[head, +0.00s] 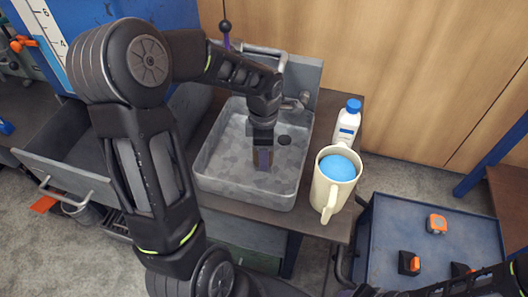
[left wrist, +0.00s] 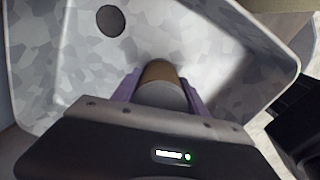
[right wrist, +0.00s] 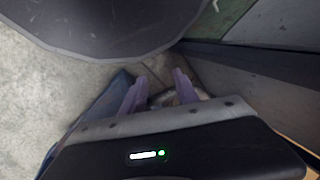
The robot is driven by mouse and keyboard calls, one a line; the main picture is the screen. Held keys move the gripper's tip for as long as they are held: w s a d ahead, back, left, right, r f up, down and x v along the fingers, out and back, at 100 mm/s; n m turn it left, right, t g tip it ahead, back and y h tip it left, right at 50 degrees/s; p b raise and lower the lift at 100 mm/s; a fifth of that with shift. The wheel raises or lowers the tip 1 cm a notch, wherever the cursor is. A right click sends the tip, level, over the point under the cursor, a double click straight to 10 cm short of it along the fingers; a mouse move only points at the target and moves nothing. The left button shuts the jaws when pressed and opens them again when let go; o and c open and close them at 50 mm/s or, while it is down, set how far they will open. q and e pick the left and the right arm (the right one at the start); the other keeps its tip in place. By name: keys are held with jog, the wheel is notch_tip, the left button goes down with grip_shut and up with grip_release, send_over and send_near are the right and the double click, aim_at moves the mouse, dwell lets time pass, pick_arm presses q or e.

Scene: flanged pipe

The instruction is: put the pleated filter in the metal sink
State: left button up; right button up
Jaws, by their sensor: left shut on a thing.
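The metal sink (head: 207,165) is a grey mottled basin set in a counter; its inside also shows in the left wrist view (left wrist: 60,75). My left gripper (head: 263,160) reaches down into the basin. It is shut on the pleated filter, a brown cylinder with a grey end, held between the purple fingers in the left wrist view (left wrist: 160,72). The filter is inside the sink's outline; I cannot tell whether it touches the bottom. The head view mostly hides it behind the gripper. My right gripper (right wrist: 160,90) has its fingers apart, away from the sink.
A cream mug (head: 328,190) with a blue top and a white bottle (head: 347,122) with a blue cap stand right of the sink. A faucet (head: 298,101) is at the back. A blue-grey cart top (head: 400,215) holds small black-and-orange items.

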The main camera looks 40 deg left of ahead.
pick_arm(q)
jog(key=shift+f, duration=0.15)
jog(key=o, duration=1.5)
jog(key=shift+c, duration=0.2)
jog(key=shift+r, duration=0.25)
notch_tip(320, 180, up, 12)
jog(key=shift+p, duration=0.85)
